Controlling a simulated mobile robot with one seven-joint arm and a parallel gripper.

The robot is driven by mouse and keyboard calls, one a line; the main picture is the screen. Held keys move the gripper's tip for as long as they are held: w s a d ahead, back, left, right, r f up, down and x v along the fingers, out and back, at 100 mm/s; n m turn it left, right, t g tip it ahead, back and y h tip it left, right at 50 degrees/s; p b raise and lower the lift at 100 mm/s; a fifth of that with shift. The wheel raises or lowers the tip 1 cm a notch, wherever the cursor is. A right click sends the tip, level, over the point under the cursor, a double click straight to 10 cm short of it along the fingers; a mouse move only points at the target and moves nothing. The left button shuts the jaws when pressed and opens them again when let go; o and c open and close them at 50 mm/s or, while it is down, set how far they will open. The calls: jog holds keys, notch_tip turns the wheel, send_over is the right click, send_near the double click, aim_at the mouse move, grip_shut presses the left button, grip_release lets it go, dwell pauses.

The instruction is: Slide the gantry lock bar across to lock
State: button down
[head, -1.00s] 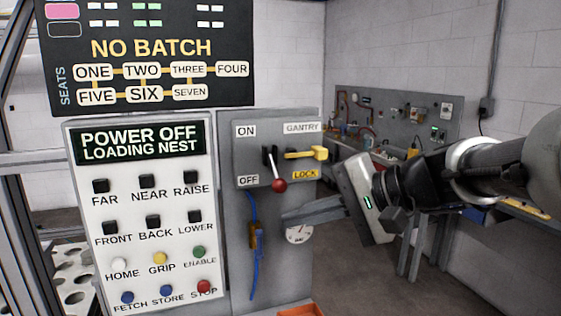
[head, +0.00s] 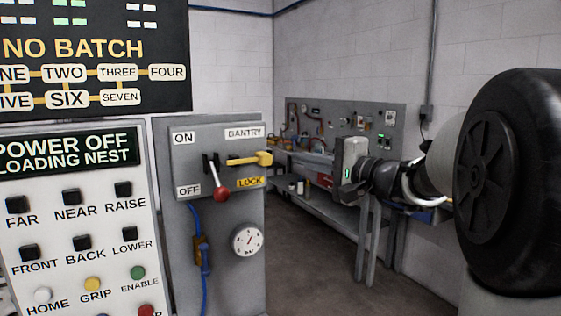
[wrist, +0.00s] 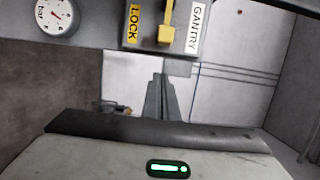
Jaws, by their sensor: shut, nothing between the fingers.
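The yellow gantry lock bar (head: 246,160) lies level on the grey switch panel (head: 186,132), its knob at the right end, between the GANTRY label (head: 244,133) and the yellow LOCK label (head: 249,183). The bar also shows end-on at the top of the wrist view (wrist: 166,33). The red-knobbed lever (head: 221,194) left of it hangs down towards OFF. My gripper (head: 281,157) is shut and empty, pointing left just right of the bar's knob. In the wrist view its fingertips (wrist: 160,76) sit below the bar in the picture, apart from it.
A round gauge (head: 248,240) and a blue cable (head: 204,270) are below the panel. The button console (head: 75,225) stands at left under the NO BATCH board (head: 85,50). A workbench (head: 315,190) stands behind my arm. The floor between is clear.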

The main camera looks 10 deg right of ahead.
aim_at(266, 163)
jog(key=a, duration=0.4)
jog(key=shift+s+a, duration=0.15)
jog(key=shift+a, duration=0.05)
jog(key=a+b, duration=0.1)
jog(key=s+a+b, duration=0.1)
jog(key=a, duration=0.1)
jog(key=a+b, duration=0.1)
jog(key=shift+s+a+f, duration=0.15)
jog(key=shift+s+a, duration=0.1)
jog(key=shift+a, duration=0.1)
